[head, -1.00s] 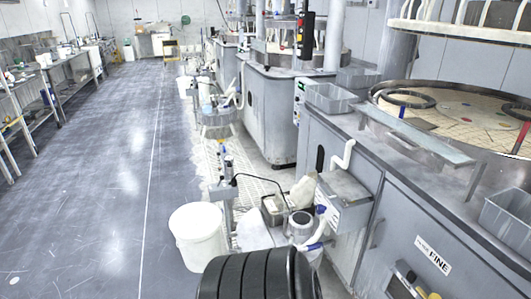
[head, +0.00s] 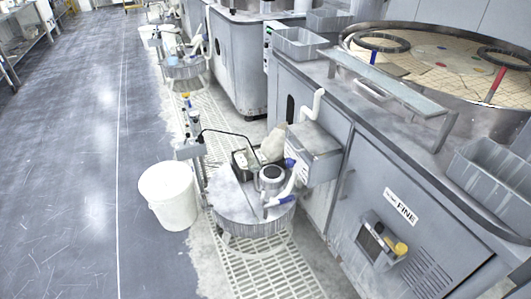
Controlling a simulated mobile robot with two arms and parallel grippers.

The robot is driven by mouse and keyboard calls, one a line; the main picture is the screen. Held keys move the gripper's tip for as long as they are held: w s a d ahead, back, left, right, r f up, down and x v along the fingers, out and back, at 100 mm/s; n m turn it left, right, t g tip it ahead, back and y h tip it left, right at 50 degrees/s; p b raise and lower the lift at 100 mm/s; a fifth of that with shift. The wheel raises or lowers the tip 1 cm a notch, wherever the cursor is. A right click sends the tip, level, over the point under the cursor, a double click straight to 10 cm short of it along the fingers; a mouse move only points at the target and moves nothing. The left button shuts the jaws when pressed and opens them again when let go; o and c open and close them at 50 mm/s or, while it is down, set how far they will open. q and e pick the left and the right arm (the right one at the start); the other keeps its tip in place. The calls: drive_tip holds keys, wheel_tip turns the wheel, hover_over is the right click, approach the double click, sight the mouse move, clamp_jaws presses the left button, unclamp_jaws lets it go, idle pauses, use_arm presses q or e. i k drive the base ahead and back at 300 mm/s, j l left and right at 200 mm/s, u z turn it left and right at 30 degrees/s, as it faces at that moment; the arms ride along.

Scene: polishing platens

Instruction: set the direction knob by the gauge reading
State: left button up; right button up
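A small control panel (head: 364,237) is set into the front of the grey cabinet under the FINE label (head: 402,207). It carries a dark window (head: 371,243) and a yellow knob-like part (head: 400,248) at its right. These are too small to read, so I cannot tell a gauge reading or the knob's setting. Neither of my grippers shows in the head view.
The grey cabinet (head: 345,200) bears a large round platen (head: 440,75) with dark rings. A round slurry tub (head: 235,205) and a white bucket (head: 168,195) stand left of it, by a floor grating (head: 265,275). The left floor is clear.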

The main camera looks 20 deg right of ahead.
sight(290, 162)
drive_tip(key=z, duration=0.75)
drive_tip(key=i+j, duration=0.2)
drive_tip(key=i, duration=0.2)
drive_tip(key=i+j+z, duration=0.1)
drive_tip(key=i, duration=0.3)
drive_tip(key=i+j+z, duration=0.1)
drive_tip(key=i+j, duration=0.2)
drive_tip(key=i, duration=0.1)
